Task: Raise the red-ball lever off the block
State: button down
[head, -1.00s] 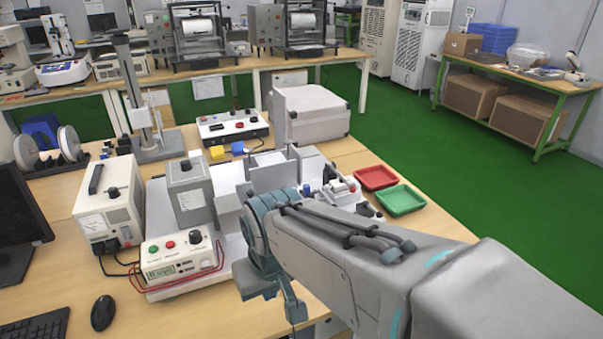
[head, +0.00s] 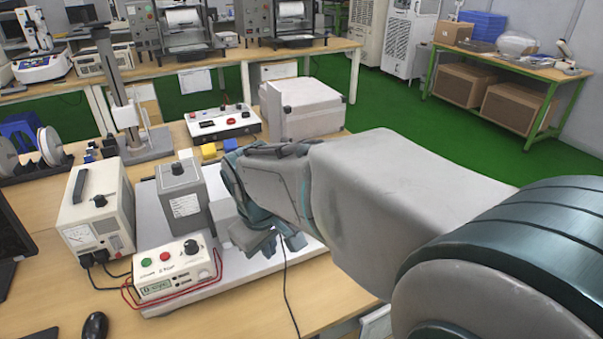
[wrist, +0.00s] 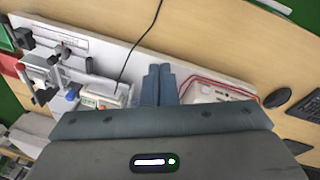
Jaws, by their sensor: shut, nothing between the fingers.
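My arm hides the middle and right of the test rig in the head view. My gripper (wrist: 158,72) is shut and empty, its two fingers side by side over the rig's white base plate (wrist: 115,50) in the wrist view. In the head view my gripper (head: 268,242) is low over the right part of the base plate (head: 155,225). A clamp-like fixture (wrist: 40,75) with grey and black parts stands left of my fingers in the wrist view.
A control box (head: 172,268) with green and red buttons, red wires and a grey box (head: 185,200) stand left of my gripper. A black cable (wrist: 145,40) crosses the base plate. A white power supply (head: 97,215) stands further left. Bare table shows at the front.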

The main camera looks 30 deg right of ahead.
jog(key=w+d+f+n+g+h, duration=0.2)
jog(key=w+d+f+n+h, duration=0.2)
jog(key=d, duration=0.9)
jog(key=w+d+f+n+g+h, duration=0.3)
jog(key=w+d+f+n+h, duration=0.1)
jog(key=w+d+n, duration=0.7)
jog(key=w+d+h, duration=0.1)
jog(key=w+d, duration=0.1)
jog(key=w, duration=0.2)
jog(key=shift+w+d+n+g, duration=0.2)
jog(key=shift+d+n+g, duration=0.1)
jog(key=shift+f, duration=0.1)
jog(key=x, duration=1)
jog(key=shift+p, duration=0.35)
